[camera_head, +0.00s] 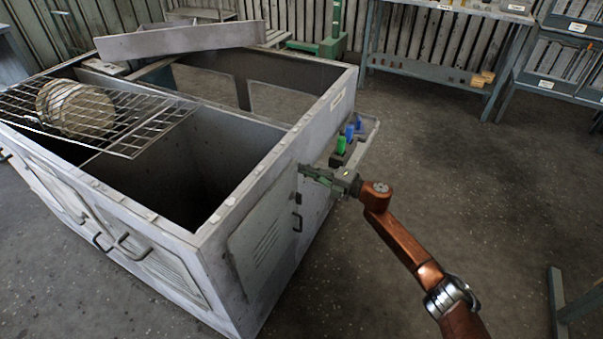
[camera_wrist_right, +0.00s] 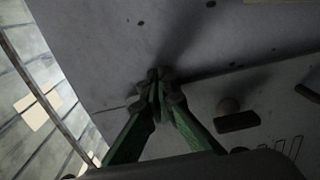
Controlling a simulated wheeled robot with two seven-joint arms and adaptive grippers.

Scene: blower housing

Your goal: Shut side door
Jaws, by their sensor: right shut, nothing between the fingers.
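The side door (camera_head: 268,240) is a grey louvred panel on the right end wall of the blower housing (camera_head: 232,203). It lies flat or nearly flat against the wall; I cannot tell whether it is fully shut. Its dark handle (camera_head: 297,221) is by the right edge. In the right wrist view, the door (camera_wrist_right: 205,108) shows below the bare wall. My right gripper (camera_head: 304,170) is shut and empty at the door's upper right corner, close to the wall; contact is unclear. Its green fingers (camera_wrist_right: 159,82) meet near the door's edge. My left gripper is out of view.
A small shelf (camera_head: 366,133) with green and blue parts sticks out from the wall behind my right gripper. A wire rack (camera_head: 150,128) with a round part lies over the open housing top. A workbench (camera_head: 430,72) stands at the back.

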